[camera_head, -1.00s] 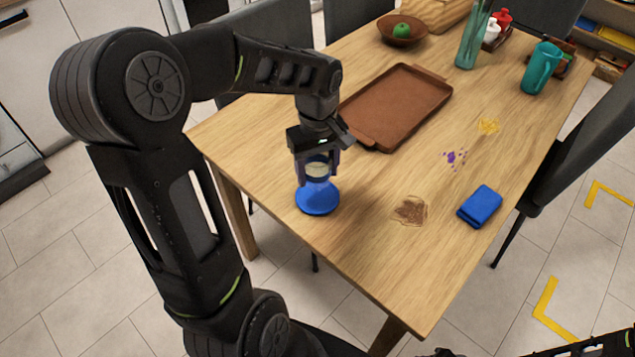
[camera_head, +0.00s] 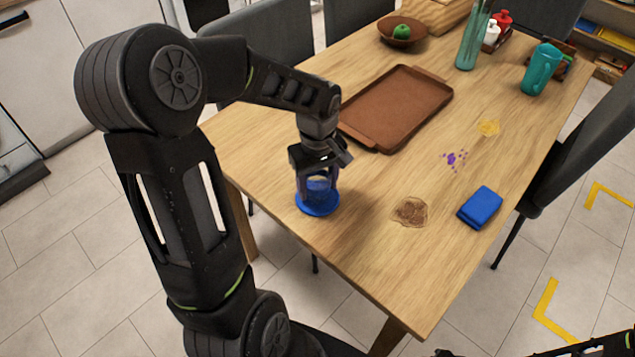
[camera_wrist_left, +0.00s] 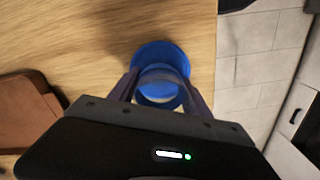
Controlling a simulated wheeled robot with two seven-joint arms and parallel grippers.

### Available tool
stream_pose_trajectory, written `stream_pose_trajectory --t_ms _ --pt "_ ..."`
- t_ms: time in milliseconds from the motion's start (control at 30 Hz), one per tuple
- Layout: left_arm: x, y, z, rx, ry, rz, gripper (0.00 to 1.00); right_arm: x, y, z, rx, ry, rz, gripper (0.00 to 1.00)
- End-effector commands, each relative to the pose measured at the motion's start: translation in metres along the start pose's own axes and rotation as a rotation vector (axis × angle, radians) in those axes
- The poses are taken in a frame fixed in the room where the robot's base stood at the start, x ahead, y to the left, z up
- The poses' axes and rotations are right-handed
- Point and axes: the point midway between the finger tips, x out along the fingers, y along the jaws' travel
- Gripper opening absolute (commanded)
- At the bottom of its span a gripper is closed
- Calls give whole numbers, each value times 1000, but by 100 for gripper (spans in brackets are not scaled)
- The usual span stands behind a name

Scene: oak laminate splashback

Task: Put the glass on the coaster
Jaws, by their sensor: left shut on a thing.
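The blue round coaster (camera_head: 318,208) lies on the near left part of the wooden table; it also shows in the left wrist view (camera_wrist_left: 150,50). The glass looks upright and overlaps the coaster. I cannot tell whether its base touches the coaster. My right gripper is not clearly in view.
A brown tray (camera_head: 398,108) lies behind the gripper. A brown stain (camera_head: 410,211) and a blue folded cloth (camera_head: 480,207) are to the right. A teal pitcher (camera_head: 541,70), a tall vase (camera_head: 472,40) and a bowl with a green apple (camera_head: 402,32) stand farther back.

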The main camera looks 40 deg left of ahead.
Motion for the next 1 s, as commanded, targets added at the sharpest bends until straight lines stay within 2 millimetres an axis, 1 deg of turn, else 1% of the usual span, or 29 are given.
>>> stream_pose_trajectory --t_ms 67,100,333,367,600,700,767,867,1000 --pt "4 0 0 0 0 0 8 4 2 0 0 0 0 36" --pt "3 0 0 0 0 0 58 3 1 0 0 0 0 36" --pt "2 0 0 0 0 0 77 2 1 0 0 0 0 36" --pt "2 0 0 0 0 0 78 2 1 0 0 0 0 36" --pt "2 0 0 0 0 0 78 2 1 0 0 0 0 36" --pt "-2 0 0 0 0 0 78 -2 -1 0 0 0 0 36" --pt "-5 0 0 -1 1 1 78 -1 0 0 0 0 0 36" --pt "-18 0 -1 -2 3 2 78 -1 0 0 0 0 0 36" --pt "-44 1 -1 0 3 3 78 -1 0 0 0 0 0 36"
